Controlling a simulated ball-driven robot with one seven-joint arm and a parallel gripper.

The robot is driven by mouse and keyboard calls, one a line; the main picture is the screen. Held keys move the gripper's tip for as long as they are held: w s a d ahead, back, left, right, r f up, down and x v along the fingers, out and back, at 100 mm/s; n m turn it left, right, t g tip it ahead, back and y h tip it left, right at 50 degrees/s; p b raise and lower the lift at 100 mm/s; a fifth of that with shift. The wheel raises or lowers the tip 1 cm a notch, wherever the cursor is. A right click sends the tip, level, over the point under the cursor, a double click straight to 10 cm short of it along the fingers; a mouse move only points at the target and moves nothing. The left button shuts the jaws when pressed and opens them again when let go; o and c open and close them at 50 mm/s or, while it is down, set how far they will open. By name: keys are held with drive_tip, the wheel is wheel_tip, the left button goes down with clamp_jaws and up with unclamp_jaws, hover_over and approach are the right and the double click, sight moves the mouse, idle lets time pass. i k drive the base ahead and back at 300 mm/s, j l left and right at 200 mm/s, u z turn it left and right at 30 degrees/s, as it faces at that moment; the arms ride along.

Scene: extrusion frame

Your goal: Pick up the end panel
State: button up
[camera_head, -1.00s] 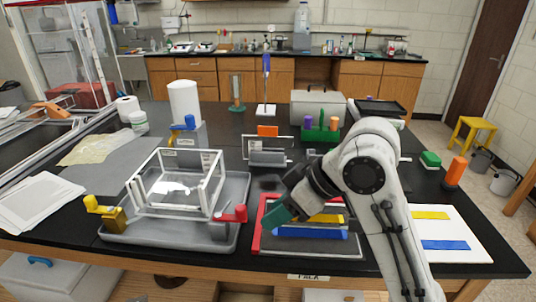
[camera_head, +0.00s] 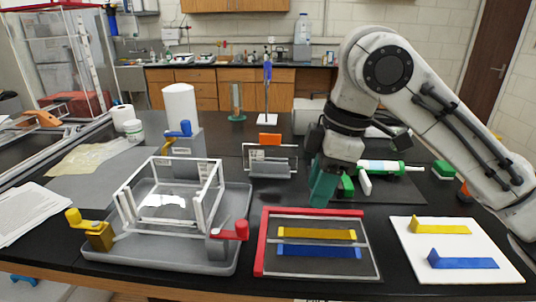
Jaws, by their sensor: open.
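An upright flat panel in a pale frame with an orange block on top (camera_head: 270,158) stands behind the trays and looks like the end panel, though I cannot confirm this. A white open box frame (camera_head: 203,195) stands on a grey tray at the left. My gripper (camera_head: 323,187), with teal fingertips, points down to the right of the upright panel and apart from it. It is open, and I see nothing held. The fingers overlap in this view, so their gap is hidden.
A red-edged tray (camera_head: 262,240) holds yellow and blue strips. A white board (camera_head: 470,267) with yellow and blue pieces lies at right. Yellow (camera_head: 95,232) and red (camera_head: 232,232) clamps flank the box frame. A green-and-white tube (camera_head: 385,167) lies behind my gripper.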

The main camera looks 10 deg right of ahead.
sight(270, 149)
drive_tip(key=i, duration=1.35)
